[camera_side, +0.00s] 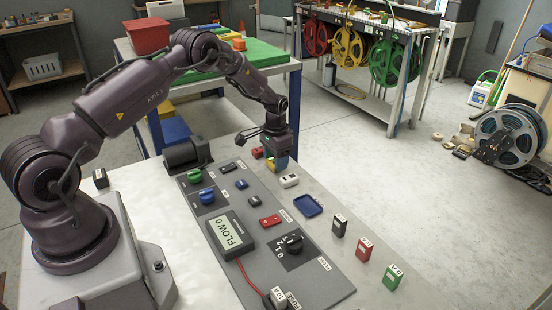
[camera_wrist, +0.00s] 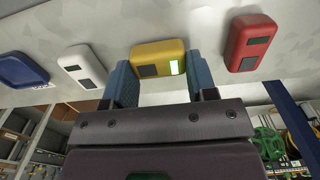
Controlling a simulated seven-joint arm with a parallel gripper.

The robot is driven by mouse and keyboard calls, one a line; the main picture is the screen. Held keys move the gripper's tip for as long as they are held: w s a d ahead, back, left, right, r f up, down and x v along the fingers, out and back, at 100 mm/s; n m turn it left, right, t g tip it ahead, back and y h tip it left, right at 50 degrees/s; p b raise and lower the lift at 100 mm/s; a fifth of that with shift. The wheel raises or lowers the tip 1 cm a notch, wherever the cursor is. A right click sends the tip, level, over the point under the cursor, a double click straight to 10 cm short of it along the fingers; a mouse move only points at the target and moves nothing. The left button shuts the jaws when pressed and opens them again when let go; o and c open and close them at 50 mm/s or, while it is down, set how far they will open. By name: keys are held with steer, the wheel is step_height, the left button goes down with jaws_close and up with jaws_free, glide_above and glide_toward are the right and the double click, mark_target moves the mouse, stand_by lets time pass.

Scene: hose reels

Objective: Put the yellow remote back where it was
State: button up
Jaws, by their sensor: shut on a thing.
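The yellow remote (camera_wrist: 158,50) is between the two blue fingers of my gripper (camera_wrist: 162,82), with a finger against each side. A small part of the yellow remote (camera_side: 271,167) shows in the side view, under my gripper (camera_side: 278,161), at the back end of the pale table strip. My gripper is shut on it. I cannot tell whether the remote touches the table. In the wrist view the remote sits between a white remote (camera_wrist: 82,70) and a red remote (camera_wrist: 253,42), with gaps to both.
The white remote (camera_side: 289,181) and a blue tray (camera_side: 307,205) lie nearer the camera. A grey panel (camera_side: 235,200) with buttons, a display and a knob is alongside. Black, red and green upright blocks (camera_side: 364,249) stand at the front right.

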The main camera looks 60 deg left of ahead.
steer(key=shift+f, duration=0.15)
steer(key=o, duration=1)
